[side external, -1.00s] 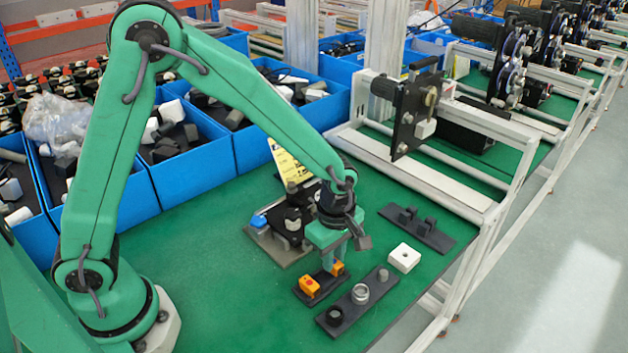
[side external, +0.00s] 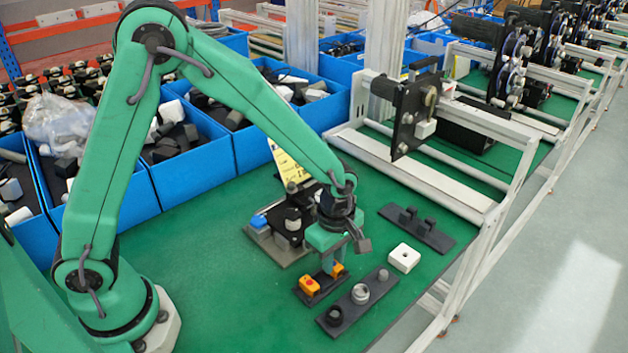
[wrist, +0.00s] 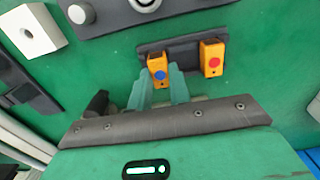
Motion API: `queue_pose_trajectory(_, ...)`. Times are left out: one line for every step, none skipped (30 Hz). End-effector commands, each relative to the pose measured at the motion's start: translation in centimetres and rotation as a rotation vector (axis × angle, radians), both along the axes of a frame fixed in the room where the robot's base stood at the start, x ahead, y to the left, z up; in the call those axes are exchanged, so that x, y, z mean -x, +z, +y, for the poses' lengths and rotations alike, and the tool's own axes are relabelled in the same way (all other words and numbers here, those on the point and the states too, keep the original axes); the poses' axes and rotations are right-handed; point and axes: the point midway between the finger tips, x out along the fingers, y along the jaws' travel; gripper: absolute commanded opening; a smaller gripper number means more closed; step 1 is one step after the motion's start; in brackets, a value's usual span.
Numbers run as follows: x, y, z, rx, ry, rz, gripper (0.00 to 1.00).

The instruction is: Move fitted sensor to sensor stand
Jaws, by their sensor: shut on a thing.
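Two orange sensors are at a small dark stand (wrist: 183,47). One, with a blue dot (wrist: 158,72), is at the stand's left in the wrist view, between my fingertips. The other, with a red dot (wrist: 211,57), sits on the right part of the stand. In the side view, the red-dotted sensor (side external: 309,286) is in front and the blue-dotted one (side external: 338,270) is partly hidden by my fingers. My gripper (wrist: 156,86) is shut on the blue-dotted sensor, low over the stand (side external: 322,282). I cannot tell whether that sensor touches the stand.
A dark plate (side external: 342,322) with rings and a grey cylinder lies in front. A black device (side external: 293,215) stands behind. Blue bins (side external: 190,168) line the back. The left mat is clear.

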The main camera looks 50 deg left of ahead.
Motion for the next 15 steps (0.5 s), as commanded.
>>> queue_pose_trajectory(0.00, 0.00, 0.00, 0.000, 0.000, 0.000, 0.00)
queue_pose_trajectory(0.00, 0.00, 0.00, 0.000, 0.000, 0.000, 0.00)
queue_pose_trajectory(0.00, -0.01, 0.00, 0.000, 0.000, 0.000, 0.00)
queue_pose_trajectory(0.00, -0.02, 0.00, 0.000, 0.000, 0.000, 0.00)
queue_pose_trajectory(0.00, -0.04, 0.00, 0.000, 0.000, 0.000, 0.00)
queue_pose_trajectory(0.00, -0.06, 0.00, 0.000, 0.000, 0.000, 0.00)
queue_pose_trajectory(0.00, -0.08, 0.00, 0.000, 0.000, 0.000, 0.00)
queue_pose_trajectory(0.00, -0.10, 0.00, 0.000, 0.000, 0.000, 0.00)
queue_pose_trajectory(0.00, -0.13, 0.00, 0.000, 0.000, 0.000, 0.00)
queue_pose_trajectory(0.00, -0.16, 0.00, 0.000, 0.000, 0.000, 0.00)
queue_pose_trajectory(0.01, -0.18, 0.00, 0.000, 0.000, 0.000, 0.00)
queue_pose_trajectory(0.01, -0.22, 0.00, 0.000, 0.000, 0.000, 0.00)
queue_pose_trajectory(0.01, -0.24, 0.00, 0.000, 0.000, 0.001, 0.00)
queue_pose_trajectory(0.01, -0.27, 0.00, 0.000, 0.000, 0.001, 0.00)
queue_pose_trajectory(0.01, -0.31, 0.01, 0.000, 0.000, 0.001, 0.00)
